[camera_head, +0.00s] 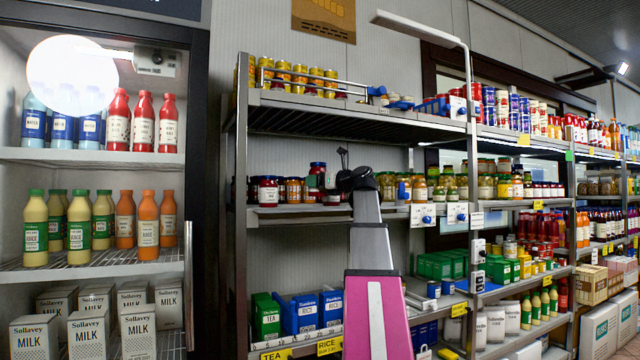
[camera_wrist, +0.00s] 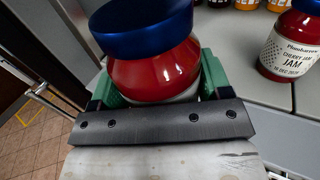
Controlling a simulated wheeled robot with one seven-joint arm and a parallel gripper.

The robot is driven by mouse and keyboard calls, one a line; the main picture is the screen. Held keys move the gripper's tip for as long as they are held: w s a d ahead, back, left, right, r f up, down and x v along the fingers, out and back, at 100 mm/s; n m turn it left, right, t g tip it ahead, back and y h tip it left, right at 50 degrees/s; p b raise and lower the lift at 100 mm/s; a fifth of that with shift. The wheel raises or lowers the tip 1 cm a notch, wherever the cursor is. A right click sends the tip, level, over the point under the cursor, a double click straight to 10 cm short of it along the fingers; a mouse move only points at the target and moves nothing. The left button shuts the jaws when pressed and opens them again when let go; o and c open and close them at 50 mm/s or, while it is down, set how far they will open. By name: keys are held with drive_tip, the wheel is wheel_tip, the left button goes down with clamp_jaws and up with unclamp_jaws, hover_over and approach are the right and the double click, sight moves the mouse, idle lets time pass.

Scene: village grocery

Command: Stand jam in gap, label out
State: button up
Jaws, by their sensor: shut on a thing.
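My gripper (camera_wrist: 158,82) has green fingers shut around a red jam jar (camera_wrist: 155,70) with a blue lid in the wrist view. A sliver of white label shows low on the jar; its text is hidden. In the head view the held jar (camera_head: 317,169) and my gripper (camera_head: 328,182) are at the middle shelf (camera_head: 285,215), in front of its jar row. Another cherry jam jar (camera_wrist: 290,45), label showing, stands on the shelf to the right in the wrist view. The gap cannot be made out clearly.
Amber jars (camera_head: 293,189) and a red jam jar (camera_head: 268,190) stand on the middle shelf. Yellow-topped cans (camera_head: 300,75) fill the shelf above. Tea and rice boxes (camera_head: 297,313) stand below. Bare shelf surface (camera_wrist: 238,55) shows beside the held jar.

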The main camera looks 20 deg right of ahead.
drive_tip(key=w, duration=1.5)
drive_tip(key=shift+w+a+r, duration=0.1)
drive_tip(key=shift+w+a, duration=0.1)
drive_tip(key=shift+w, duration=0.05)
drive_tip(key=shift+s+f, duration=0.1)
drive_tip(key=shift+f, duration=1.45)
drive_tip(key=shift+f, duration=0.5)
drive_tip(key=o, duration=1.3)
drive_tip(key=shift+o, duration=0.2)
drive_tip(key=v, duration=1)
drive_tip(key=shift+s+d, duration=0.15)
drive_tip(key=shift+s, duration=0.2)
